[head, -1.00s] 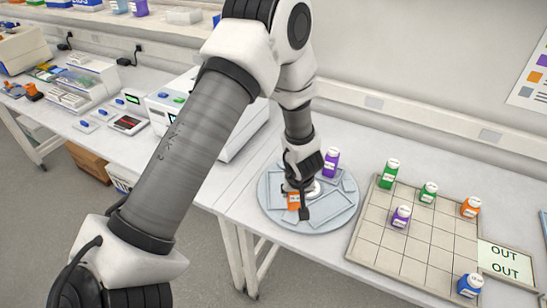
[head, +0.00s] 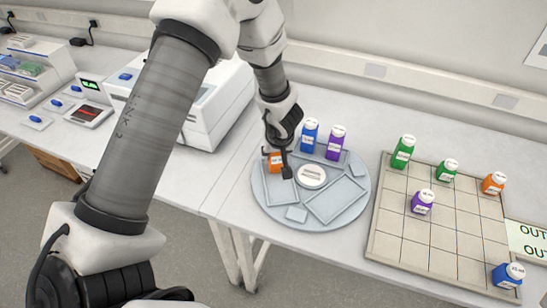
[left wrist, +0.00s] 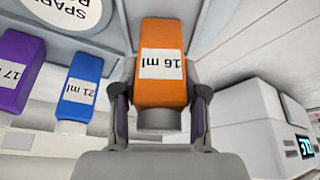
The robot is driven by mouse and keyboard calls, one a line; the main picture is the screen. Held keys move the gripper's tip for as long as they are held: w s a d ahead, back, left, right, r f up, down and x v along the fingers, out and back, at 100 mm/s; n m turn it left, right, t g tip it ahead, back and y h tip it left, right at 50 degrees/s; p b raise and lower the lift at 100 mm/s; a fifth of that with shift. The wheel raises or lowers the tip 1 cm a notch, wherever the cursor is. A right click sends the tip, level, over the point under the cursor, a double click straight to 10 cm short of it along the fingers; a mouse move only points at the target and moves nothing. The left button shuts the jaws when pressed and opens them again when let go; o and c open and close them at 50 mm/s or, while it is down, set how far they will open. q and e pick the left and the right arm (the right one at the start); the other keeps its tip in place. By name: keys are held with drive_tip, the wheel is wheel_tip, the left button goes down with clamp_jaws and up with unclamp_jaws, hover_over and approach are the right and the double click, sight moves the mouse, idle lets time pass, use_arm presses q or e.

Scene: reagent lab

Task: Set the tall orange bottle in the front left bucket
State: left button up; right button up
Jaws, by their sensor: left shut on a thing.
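The orange bottle (head: 276,162) is held by my left gripper (head: 284,168) over the left part of the round grey carousel. In the left wrist view the orange bottle (left wrist: 163,62) sits between both fingers (left wrist: 160,110), with its "16 ml" label showing and its grey cap toward the palm. Its height above the carousel is hard to tell. The front left bucket (head: 281,190) is a shallow walled compartment, partly hidden by my gripper; the part I see looks empty. My right gripper is not in view.
A blue bottle (head: 309,136) and a purple bottle (head: 335,142) stand at the back of the carousel (head: 300,222). The front right compartment (head: 336,200) is empty. A gridded board (head: 400,250) with several bottles lies right. A white machine (head: 220,105) stands behind left.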

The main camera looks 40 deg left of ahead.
use_arm(q)
drive_tip(key=shift+r, duration=0.1)
drive_tip(key=shift+s+d, duration=0.1)
drive_tip(key=o, duration=0.9)
drive_tip(key=shift+d, duration=0.1)
drive_tip(key=shift+o, duration=1.2)
drive_tip(key=shift+r, duration=0.2)
drive_tip(key=p+v, duration=0.4)
drive_tip(key=v, duration=0.7)
drive_tip(key=shift+r+p, duration=0.35)
drive_tip(key=shift+p, duration=0.05)
